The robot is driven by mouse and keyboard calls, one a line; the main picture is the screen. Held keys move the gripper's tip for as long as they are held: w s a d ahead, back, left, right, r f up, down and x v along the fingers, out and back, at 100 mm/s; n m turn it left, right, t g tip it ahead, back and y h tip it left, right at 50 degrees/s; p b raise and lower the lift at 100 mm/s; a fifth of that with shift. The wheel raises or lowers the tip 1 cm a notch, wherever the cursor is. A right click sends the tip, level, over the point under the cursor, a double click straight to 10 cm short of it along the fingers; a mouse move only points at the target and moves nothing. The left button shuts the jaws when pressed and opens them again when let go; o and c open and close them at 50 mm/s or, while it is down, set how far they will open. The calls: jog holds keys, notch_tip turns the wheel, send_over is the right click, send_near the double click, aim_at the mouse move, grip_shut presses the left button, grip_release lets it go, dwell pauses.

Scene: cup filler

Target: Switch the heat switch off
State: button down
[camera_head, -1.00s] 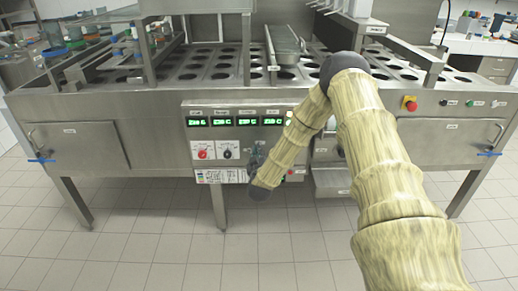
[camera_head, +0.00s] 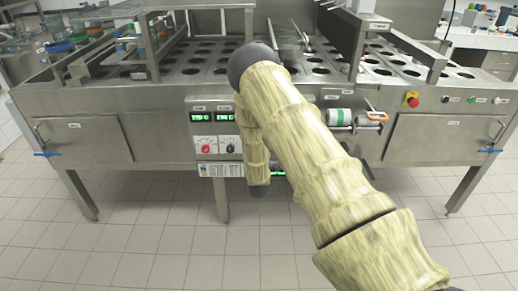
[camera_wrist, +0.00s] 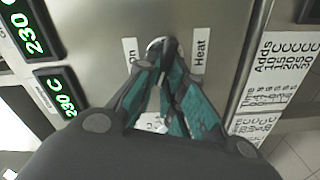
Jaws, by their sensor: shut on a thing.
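The heat switch (camera_wrist: 155,43) is on the steel panel in the wrist view, beside a label reading "Heat" and another ending in "n". Only part of its pale round rim shows; the fingers cover the rest. My gripper (camera_wrist: 166,62) has its teal-padded fingers brought together at the switch and is shut on it. Which way the switch is set cannot be seen. In the head view my arm hides the gripper and the heat switch.
Green displays (camera_wrist: 62,92) sit beside the fingers. In the head view, a red knob (camera_head: 205,148) and a black knob (camera_head: 230,148) are left of my arm. A red emergency button (camera_head: 412,99) is at the right. The tiled floor (camera_head: 150,250) in front is clear.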

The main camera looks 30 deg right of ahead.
jog(key=shift+f+n+b, duration=0.2)
jog(key=shift+n+b, duration=0.05)
jog(key=shift+n, duration=0.75)
jog(key=shift+f+n+b, duration=0.15)
jog(key=shift+n+b, duration=0.05)
jog(key=shift+n, duration=0.8)
jog(key=c, duration=1.5)
grip_release()
jog(key=v, duration=1.2)
jog(key=shift+s, duration=0.1)
